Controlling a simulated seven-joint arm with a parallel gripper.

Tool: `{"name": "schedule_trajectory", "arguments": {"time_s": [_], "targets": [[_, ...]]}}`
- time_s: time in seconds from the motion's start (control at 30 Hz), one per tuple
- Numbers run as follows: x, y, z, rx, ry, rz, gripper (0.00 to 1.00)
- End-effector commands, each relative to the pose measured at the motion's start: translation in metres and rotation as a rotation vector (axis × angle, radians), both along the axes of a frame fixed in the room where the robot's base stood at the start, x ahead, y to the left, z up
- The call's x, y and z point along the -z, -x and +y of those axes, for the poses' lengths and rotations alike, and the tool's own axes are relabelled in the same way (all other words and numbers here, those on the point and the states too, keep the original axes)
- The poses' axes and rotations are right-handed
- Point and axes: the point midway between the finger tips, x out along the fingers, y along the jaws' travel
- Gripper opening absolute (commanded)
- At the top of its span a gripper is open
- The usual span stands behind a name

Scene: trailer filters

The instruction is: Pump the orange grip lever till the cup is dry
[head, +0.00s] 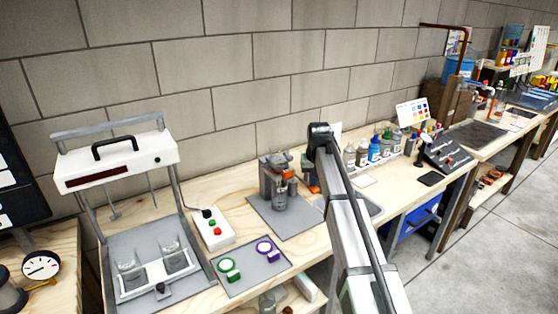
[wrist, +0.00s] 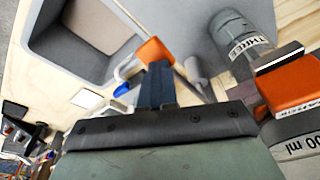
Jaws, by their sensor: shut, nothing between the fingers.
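The pump unit (head: 270,172) is a grey body with orange parts, on a grey mat by the wall. A clear cup (head: 280,199) stands at its front; the wrist view shows a cup marked THREE (wrist: 238,42), its liquid level unclear. An orange grip (wrist: 156,50) on a grey bar shows just beyond my fingertips; in the head view an orange piece (head: 311,187) is partly hidden behind my arm. My gripper (wrist: 157,70) is shut and empty, its dark fingers close against the orange grip; I cannot tell whether they touch. The head view mostly hides the gripper.
An orange labelled block (wrist: 292,86) and grey body marked in ml are close right of my gripper. A grey tray (wrist: 60,45) lies left. Several bottles (head: 362,154) stand along the wall. A white switch box (head: 212,230) and green and purple rings are left of the pump.

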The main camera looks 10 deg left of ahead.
Motion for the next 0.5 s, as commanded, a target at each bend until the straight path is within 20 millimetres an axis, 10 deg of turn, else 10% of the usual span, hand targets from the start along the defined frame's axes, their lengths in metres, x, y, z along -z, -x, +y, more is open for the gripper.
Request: {"name": "schedule_trajectory", "arguments": {"time_s": [0.5], "targets": [[-0.002, -0.001, 0.001, 0.0, -0.002, -0.003, 0.0]]}}
